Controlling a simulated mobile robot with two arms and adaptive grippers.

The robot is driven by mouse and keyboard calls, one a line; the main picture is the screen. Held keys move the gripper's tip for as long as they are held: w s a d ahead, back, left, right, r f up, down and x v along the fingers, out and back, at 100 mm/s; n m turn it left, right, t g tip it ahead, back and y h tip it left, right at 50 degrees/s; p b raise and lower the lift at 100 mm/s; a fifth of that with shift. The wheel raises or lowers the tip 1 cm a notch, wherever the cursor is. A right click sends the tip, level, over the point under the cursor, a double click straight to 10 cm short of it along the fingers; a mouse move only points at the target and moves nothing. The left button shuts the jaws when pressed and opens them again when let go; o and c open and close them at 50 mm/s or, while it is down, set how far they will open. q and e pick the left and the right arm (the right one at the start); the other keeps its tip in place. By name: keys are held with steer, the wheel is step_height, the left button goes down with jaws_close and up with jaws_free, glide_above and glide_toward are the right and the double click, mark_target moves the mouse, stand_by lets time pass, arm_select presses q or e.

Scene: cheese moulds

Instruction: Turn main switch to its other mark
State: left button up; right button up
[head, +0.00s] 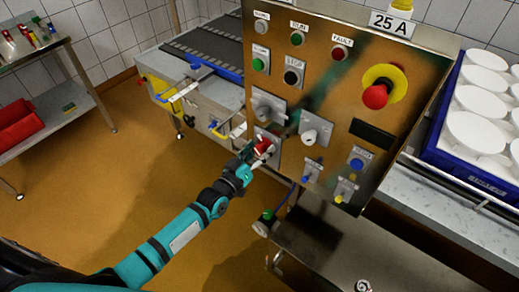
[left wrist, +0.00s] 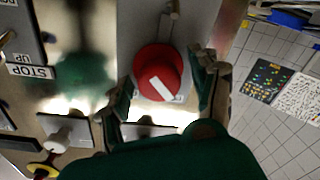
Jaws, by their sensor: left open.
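The main switch is a red round knob with a white pointer bar, on a grey plate low on the control panel; it shows in the head view (head: 263,146) and large in the left wrist view (left wrist: 158,70). In the left wrist view the bar slants across the knob. My left gripper (head: 255,155) is open at the switch. In the left wrist view its two fingers stand on either side of the knob, with gaps visible. The switch's marks are too small or hidden to read. My right gripper is not in view.
The brown panel (head: 342,105) carries grey knobs close by (head: 315,130), a green button (head: 258,64), a black button (head: 292,77) and a red emergency stop (head: 376,96). A conveyor (head: 203,45) stands behind left. A blue crate (head: 440,152) of white moulds stands right.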

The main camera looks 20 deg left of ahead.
arm_select(q)
steer(key=c, duration=1.2)
steer(key=shift+m, duration=0.5)
steer(key=m, duration=0.7)
steer(key=shift+d+m, duration=0.1)
steer(key=shift+m, duration=0.2)
steer(key=m+b, duration=0.1)
steer(key=m, duration=0.3)
steer(key=shift+f+m+h, duration=0.1)
steer(key=shift+m+h, duration=0.3)
steer(key=m+b, duration=0.1)
steer(key=m, duration=0.4)
